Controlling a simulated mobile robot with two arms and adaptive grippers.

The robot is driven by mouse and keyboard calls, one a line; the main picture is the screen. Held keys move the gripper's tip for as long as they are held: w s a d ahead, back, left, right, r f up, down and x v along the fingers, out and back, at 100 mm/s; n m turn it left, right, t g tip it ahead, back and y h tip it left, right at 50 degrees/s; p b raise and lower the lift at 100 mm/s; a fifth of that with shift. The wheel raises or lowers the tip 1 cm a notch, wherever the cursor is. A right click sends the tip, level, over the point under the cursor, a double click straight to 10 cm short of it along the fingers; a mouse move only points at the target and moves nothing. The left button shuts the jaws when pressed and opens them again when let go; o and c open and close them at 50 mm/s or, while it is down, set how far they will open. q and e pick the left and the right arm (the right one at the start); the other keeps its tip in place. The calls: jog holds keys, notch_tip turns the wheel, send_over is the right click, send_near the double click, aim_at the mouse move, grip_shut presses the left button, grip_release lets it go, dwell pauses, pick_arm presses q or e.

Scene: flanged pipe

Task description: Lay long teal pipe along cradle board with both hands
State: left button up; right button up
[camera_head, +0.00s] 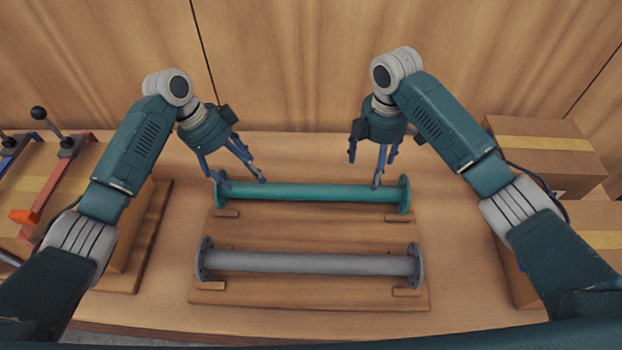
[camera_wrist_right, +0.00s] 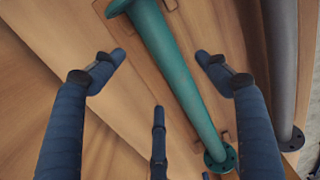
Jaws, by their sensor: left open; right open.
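The long teal pipe (camera_head: 310,193) with a flange at each end lies along the far side of the wooden cradle board (camera_head: 312,233). It also shows between my open fingers in the right wrist view (camera_wrist_right: 172,70). A grey flanged pipe (camera_head: 310,263) lies parallel along the near side of the board. My left gripper (camera_head: 240,180) is open at the teal pipe's left end, its fingers close to the pipe. My right gripper (camera_head: 370,170) is open above the pipe's right part, one finger overlapping it in the head view. I cannot tell whether any finger touches it.
Cardboard boxes (camera_head: 545,150) stand at the right. A wooden wall rises behind the table. Bare table (camera_head: 460,260) shows between the board and the boxes.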

aim_at(261, 188)
pick_arm(q)
jog(key=shift+s, duration=0.2)
pick_arm(e)
jog(key=shift+s, duration=0.2)
pick_arm(q)
jog(key=x, duration=1)
jog(key=shift+w+d+f, duration=0.15)
jog(key=shift+f, duration=0.25)
pick_arm(e)
notch_tip(261, 188, down, 11)
jog(key=shift+w+r, duration=0.1)
jog(key=shift+w, duration=0.05)
pick_arm(q)
grip_shut()
pick_arm(e)
grip_shut()
pick_arm(q)
jog(key=shift+w+r, duration=0.15)
jog(key=shift+r, duration=0.1)
pick_arm(e)
jog(key=shift+w+r, duration=0.1)
jog(key=shift+r, duration=0.1)
